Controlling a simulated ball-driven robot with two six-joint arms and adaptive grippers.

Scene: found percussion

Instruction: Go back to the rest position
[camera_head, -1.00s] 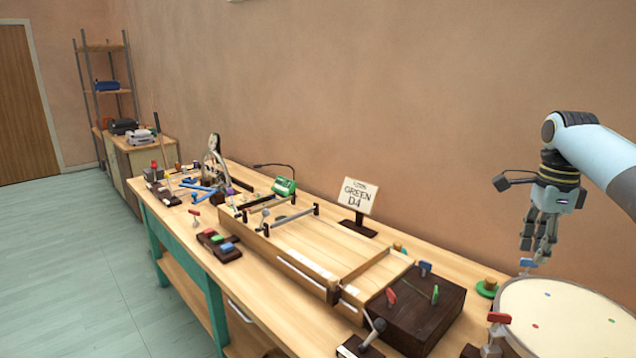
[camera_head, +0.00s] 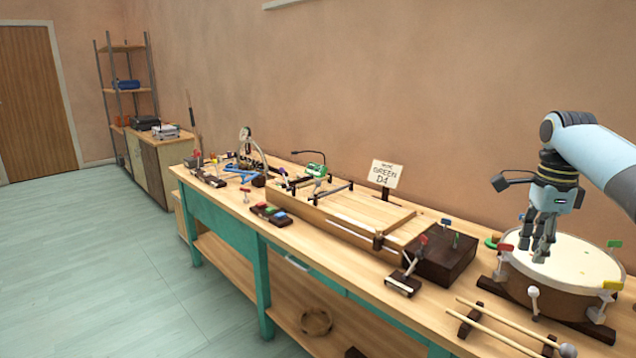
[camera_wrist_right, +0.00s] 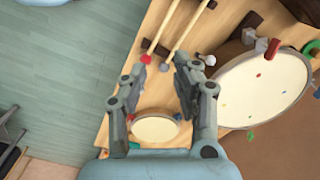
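My right gripper (camera_head: 540,250) hangs fingers down at the right of the head view, in front of the round drum (camera_head: 570,265) in the picture. In the right wrist view the gripper (camera_wrist_right: 160,72) has its fingers spread apart with nothing between them. There the big drum (camera_wrist_right: 265,90) lies to the right of the fingers, and a smaller drum (camera_wrist_right: 155,130) shows between the finger bases. My left gripper is in neither view.
Two mallets (camera_head: 505,326) lie on rests at the bench's front right. A dark box (camera_head: 440,258), a long wooden string instrument (camera_head: 345,222) and a sign reading GREEN D4 (camera_head: 384,174) stand along the bench. Open floor (camera_head: 90,270) lies to the left.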

